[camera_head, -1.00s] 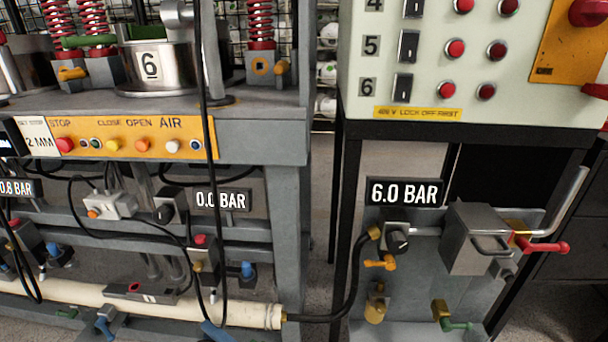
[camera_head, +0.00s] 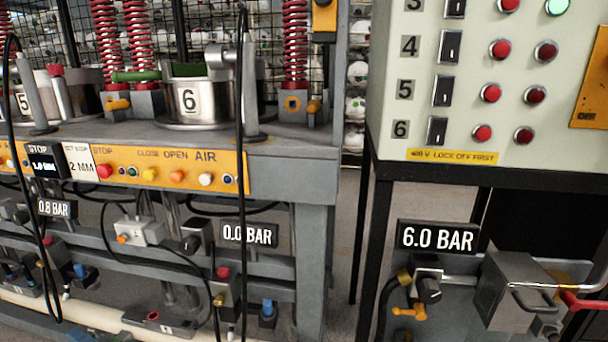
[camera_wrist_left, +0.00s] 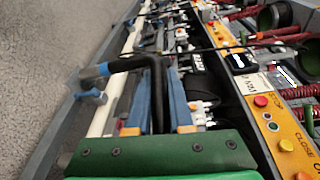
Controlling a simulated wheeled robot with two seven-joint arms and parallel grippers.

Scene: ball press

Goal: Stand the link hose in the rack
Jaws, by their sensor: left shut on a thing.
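The link hose appears to be the bent black tube (camera_wrist_left: 128,64) with a blue end in the left wrist view. My left gripper (camera_wrist_left: 158,80), with blue fingers on a green body, is shut on it. One hose leg runs down between the fingers, and the bent part points left. The hose's other end is hidden by the gripper. The head view shows neither gripper nor the held hose. My right gripper is in no view. I cannot make out the rack in these frames.
The press bench (camera_head: 270,160) has pot 6 (camera_head: 194,101) and an orange button strip (camera_head: 165,168). A cream pipe (camera_head: 100,318) runs low along it. Hanging black cables cross its front. A switch cabinet (camera_head: 395,160) stands at right; a floor gap separates them.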

